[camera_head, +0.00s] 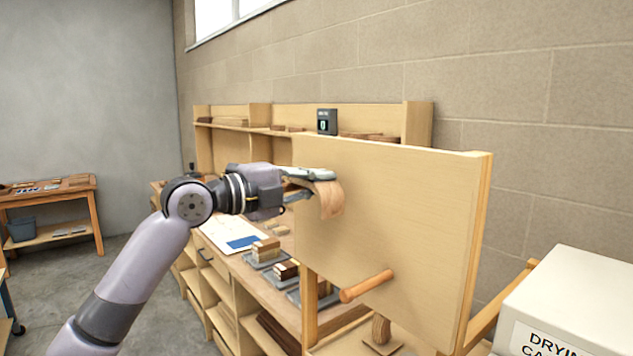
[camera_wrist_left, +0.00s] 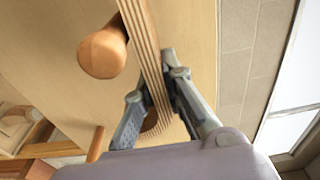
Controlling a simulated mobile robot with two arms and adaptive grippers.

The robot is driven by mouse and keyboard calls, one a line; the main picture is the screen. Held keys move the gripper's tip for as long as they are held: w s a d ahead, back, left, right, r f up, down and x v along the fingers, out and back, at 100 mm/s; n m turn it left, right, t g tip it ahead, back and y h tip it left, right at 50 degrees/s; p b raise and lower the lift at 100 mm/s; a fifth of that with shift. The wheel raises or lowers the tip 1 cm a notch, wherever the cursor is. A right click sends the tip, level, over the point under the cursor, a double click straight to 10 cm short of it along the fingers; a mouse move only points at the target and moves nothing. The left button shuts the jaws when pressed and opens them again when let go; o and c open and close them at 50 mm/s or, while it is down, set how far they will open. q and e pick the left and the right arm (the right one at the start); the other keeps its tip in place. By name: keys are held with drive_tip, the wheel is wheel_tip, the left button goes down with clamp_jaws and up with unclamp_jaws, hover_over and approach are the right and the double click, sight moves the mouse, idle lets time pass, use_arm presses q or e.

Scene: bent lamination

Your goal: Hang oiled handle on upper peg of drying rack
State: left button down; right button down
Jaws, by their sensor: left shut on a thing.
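My left gripper (camera_head: 312,184) is shut on the oiled handle (camera_head: 332,200), a curved strip of thin wood layers. It holds the handle up in front of the upper part of the drying rack's pale board (camera_head: 400,210). A round wooden peg (camera_head: 367,286) sticks out low on the board. No upper peg shows in the head view; the handle and gripper cover part of the board. In the left wrist view, the layered edge of the handle (camera_wrist_left: 146,45) runs between the fingers (camera_wrist_left: 160,105). A thick peg end (camera_wrist_left: 103,52) is beside it, apart in the picture. My right gripper is out of view.
A white box (camera_head: 575,300) with drying lettering stands at the right front. Behind the board is a long workbench (camera_head: 290,240) with wooden blocks and shelves. A small dark device (camera_head: 327,121) shows above the board's top edge. A side table (camera_head: 50,205) stands far left.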

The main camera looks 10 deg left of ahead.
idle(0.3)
use_arm(q)
drive_tip(key=c, duration=1.6)
unclamp_jaws()
drive_tip(key=o, duration=0.6)
drive_tip(key=shift+o, duration=0.2)
drive_tip(key=shift+a, duration=0.1)
drive_tip(key=shift+b+v, duration=1.3)
drive_tip(key=shift+v, duration=2.2)
